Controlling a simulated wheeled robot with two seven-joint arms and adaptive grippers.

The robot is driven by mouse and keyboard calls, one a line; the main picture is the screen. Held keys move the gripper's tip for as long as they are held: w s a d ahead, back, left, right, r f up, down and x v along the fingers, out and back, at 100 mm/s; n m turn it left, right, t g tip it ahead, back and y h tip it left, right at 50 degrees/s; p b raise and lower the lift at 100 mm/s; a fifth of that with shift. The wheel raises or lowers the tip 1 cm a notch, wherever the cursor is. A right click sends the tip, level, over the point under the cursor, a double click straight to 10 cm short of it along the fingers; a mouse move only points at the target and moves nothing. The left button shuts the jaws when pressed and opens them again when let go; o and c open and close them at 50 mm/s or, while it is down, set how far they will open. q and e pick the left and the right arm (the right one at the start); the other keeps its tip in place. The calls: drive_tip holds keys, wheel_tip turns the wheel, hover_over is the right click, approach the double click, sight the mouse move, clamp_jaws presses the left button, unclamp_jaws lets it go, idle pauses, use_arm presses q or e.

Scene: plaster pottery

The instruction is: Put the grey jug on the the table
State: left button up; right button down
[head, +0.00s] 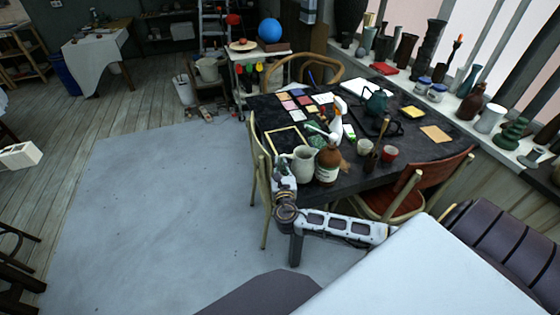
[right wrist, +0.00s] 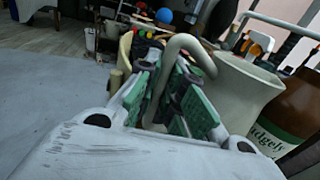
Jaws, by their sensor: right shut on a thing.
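The grey jug (head: 303,165) is upright at the near left corner of the dark table (head: 420,148). In the right wrist view the jug's pale body (right wrist: 243,92) is right of the fingers, and its curved handle (right wrist: 187,45) runs down between them. My right gripper (head: 284,178) is shut on the handle, at the jug's left side; it also shows in the right wrist view (right wrist: 168,88). The jug's base is partly hidden, so I cannot tell whether it touches the tabletop. My left gripper is not in view.
A brown bottle (head: 327,166) with a white label stands close to the jug's right.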

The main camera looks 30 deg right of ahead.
drive_tip(key=v, duration=0.7)
idle(0.5)
drive_tip(key=shift+s, duration=0.1)
drive_tip(key=shift+r, duration=0.1)
idle(0.6)
